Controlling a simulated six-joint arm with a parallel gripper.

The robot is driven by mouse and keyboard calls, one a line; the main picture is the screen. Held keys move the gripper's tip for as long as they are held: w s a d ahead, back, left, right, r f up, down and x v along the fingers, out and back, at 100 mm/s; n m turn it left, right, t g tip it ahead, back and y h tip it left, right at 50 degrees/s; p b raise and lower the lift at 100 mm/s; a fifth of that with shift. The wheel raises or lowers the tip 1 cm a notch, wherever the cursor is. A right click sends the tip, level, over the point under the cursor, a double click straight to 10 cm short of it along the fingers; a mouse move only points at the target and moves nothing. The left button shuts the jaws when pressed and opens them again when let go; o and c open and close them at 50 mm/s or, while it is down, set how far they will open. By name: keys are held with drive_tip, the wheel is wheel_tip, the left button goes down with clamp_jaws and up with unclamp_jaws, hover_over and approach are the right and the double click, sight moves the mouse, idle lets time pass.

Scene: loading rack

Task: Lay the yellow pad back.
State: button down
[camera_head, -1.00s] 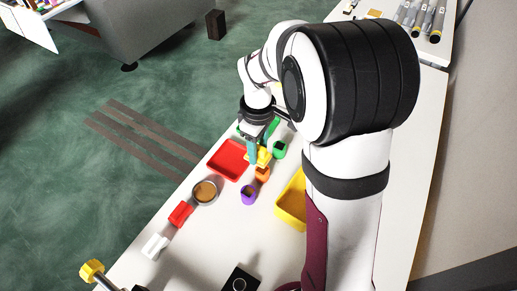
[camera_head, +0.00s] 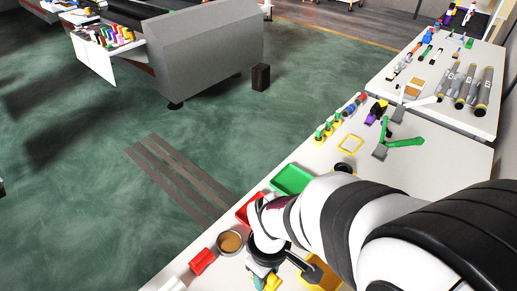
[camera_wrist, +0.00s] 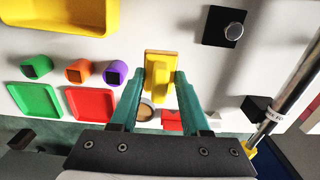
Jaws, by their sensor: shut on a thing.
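The yellow pad (camera_wrist: 160,68) is a small yellow block between the teal fingers of my gripper (camera_wrist: 160,80) in the wrist view. The fingers touch its two sides and it is held above the white table. In the head view my gripper (camera_head: 265,278) is low in the picture, with a bit of yellow (camera_head: 274,283) at its fingers. The arm hides much of the table there. A thin yellow square outline (camera_head: 350,144) lies flat farther back on the table.
The wrist view shows a yellow tray (camera_wrist: 60,28), a purple cup (camera_wrist: 115,72), an orange cup (camera_wrist: 79,72), a green cup (camera_wrist: 37,67), a red tray (camera_wrist: 92,105), a green tray (camera_wrist: 35,103) and a black box with a knob (camera_wrist: 214,26). Green clamp-like tools (camera_head: 400,142) lie at the back.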

sight(266, 288)
wheel_tip(266, 288, down, 10)
drive_tip(key=shift+r, duration=0.2)
drive_tip(key=shift+f, duration=0.15)
drive_tip(key=shift+f, duration=0.1)
drive_tip(key=shift+c, duration=1.9)
unclamp_jaws()
